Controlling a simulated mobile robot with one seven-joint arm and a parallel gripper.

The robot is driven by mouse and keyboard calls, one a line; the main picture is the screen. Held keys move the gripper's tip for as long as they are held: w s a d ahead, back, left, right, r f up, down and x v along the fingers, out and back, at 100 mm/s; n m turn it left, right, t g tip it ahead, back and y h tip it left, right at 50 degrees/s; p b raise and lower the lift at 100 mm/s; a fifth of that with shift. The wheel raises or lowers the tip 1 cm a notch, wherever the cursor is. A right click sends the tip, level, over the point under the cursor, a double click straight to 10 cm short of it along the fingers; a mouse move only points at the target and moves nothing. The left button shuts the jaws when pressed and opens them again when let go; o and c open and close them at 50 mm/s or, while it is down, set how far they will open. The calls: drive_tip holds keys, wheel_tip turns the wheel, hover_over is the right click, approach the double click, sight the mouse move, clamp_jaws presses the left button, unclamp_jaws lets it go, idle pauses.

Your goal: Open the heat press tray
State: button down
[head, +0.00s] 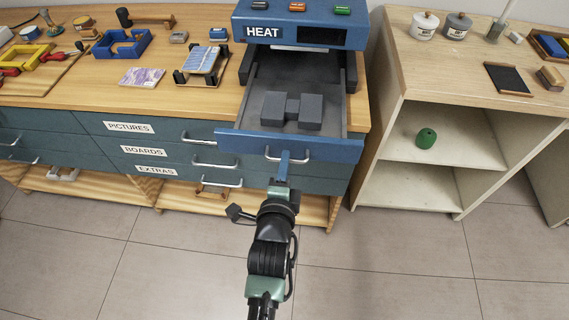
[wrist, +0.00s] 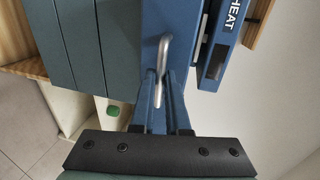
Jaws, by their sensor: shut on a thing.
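The blue heat press (head: 345,20), labelled HEAT, stands on the wooden counter. Its tray (head: 240,143) is slid out toward me, past the counter's front edge, with its grey inside showing. A dark grey block (head: 278,109) with a notched middle lies in the tray. My gripper (head: 284,160) is shut on the silver tray handle (head: 270,155) at the middle of the tray front. In the wrist view the handle (wrist: 165,48) runs between my blue fingers (wrist: 163,88). The exact finger contact is partly hidden.
Teal drawers (head: 75,125) labelled PICTURES, BOARDS and EXTRAS sit under the counter, with silver handles sticking out. A pale shelf unit (head: 395,150) stands at the right, holding a green spool-like item (head: 426,138). The tiled floor (head: 400,270) in front is clear.

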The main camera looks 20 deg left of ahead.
drive_tip(key=shift+s, duration=0.2)
drive_tip(key=shift+w, duration=0.1)
drive_tip(key=c, duration=0.9)
unclamp_jaws()
drive_tip(key=v, duration=1.3)
drive_tip(key=shift+d, duration=0.1)
